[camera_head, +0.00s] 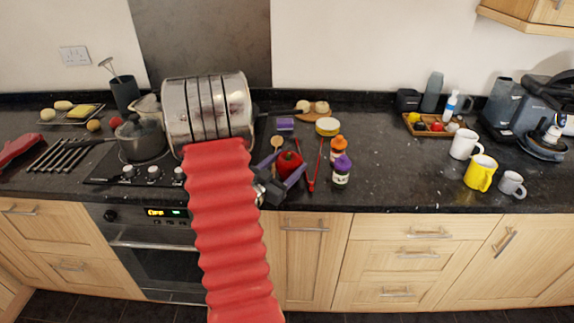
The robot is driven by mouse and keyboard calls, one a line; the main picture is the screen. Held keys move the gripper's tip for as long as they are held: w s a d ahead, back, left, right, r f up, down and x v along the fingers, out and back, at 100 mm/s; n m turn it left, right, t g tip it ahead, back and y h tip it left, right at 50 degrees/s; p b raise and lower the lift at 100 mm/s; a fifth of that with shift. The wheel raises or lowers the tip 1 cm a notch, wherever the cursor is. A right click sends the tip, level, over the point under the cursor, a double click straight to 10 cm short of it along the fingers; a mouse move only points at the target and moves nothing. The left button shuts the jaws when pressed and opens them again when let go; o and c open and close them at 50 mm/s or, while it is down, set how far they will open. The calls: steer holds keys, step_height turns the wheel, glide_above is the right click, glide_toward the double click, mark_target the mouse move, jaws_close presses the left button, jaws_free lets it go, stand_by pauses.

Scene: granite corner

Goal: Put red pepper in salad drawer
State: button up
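The red pepper (289,164) is on the dark granite worktop near its front edge, just right of my red ribbed arm. Wooden drawers (405,263) are closed under the worktop. None can be identified as the salad drawer.
A spice jar with a purple lid (341,172), an orange-lidded jar (337,149) and red tongs (315,168) stand or lie right of the pepper. Mugs (480,173) are further right. A hob with a pot (140,138) is at left. The worktop between jars and mugs is clear.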

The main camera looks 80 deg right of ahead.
steer(key=o, duration=0.3)
steer(key=shift+o, duration=0.2)
steer(key=shift+r, duration=0.1)
steer(key=v, duration=1.2)
steer(key=shift+w, duration=0.15)
stand_by(0.6)
